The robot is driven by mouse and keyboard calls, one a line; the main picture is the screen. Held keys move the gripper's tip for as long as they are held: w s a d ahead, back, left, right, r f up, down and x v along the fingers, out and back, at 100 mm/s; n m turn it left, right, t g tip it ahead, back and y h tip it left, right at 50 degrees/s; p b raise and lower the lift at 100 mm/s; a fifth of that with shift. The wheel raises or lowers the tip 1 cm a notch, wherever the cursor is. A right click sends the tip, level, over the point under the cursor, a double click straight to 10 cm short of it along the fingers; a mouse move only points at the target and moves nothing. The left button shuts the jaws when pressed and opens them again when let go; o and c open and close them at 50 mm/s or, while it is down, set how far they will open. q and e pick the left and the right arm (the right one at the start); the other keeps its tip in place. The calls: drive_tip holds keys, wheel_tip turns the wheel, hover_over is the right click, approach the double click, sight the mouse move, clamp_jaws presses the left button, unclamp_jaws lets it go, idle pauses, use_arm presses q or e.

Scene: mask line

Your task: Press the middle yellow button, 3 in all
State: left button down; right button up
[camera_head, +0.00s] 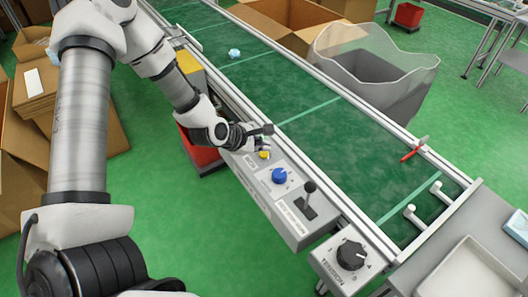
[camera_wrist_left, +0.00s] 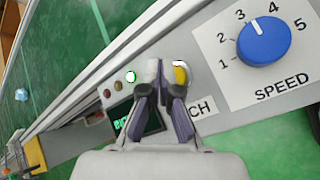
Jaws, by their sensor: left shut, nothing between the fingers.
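The yellow button (camera_head: 264,154) is on the grey control panel (camera_head: 250,182), left of the blue speed knob (camera_head: 279,175). It also shows in the left wrist view (camera_wrist_left: 181,74), just beyond my fingertips and partly covered by them. My left gripper (camera_head: 261,143) is shut and empty, pointing down close over the button. In the left wrist view, my left gripper (camera_wrist_left: 166,92) hides part of the label below the button. I cannot tell whether the fingertips touch the button. My right gripper is not in view.
A small lit display (camera_wrist_left: 124,125) and a white light (camera_wrist_left: 131,77) are near my fingers. The green conveyor belt (camera_head: 330,130) runs alongside, with a red item (camera_head: 412,151) at its far edge.

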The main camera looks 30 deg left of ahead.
sight(262, 153)
use_arm(q)
wheel_tip(262, 153, up, 5)
drive_tip(key=p, duration=0.4)
idle(0.3)
idle(1.6)
drive_tip(key=m, duration=0.5)
drive_tip(key=shift+w+a+r+m, duration=0.15)
drive_tip(key=shift+w+m, duration=0.1)
drive_tip(key=shift+m, duration=0.05)
drive_tip(key=m, duration=0.3)
drive_tip(key=shift+r+t, duration=0.25)
drive_tip(key=shift+t, duration=0.05)
drive_tip(key=r+m+p, duration=0.1)
drive_tip(key=m, duration=0.1)
drive_tip(key=r+m+p, duration=0.1)
drive_tip(key=m+p, duration=0.1)
drive_tip(key=m, duration=0.1)
drive_tip(key=r+m+p, duration=0.1)
drive_tip(key=m+p, duration=0.1)
drive_tip(key=m, duration=0.1)
drive_tip(key=shift+s+y, duration=0.2)
drive_tip(key=shift+y, duration=0.2)
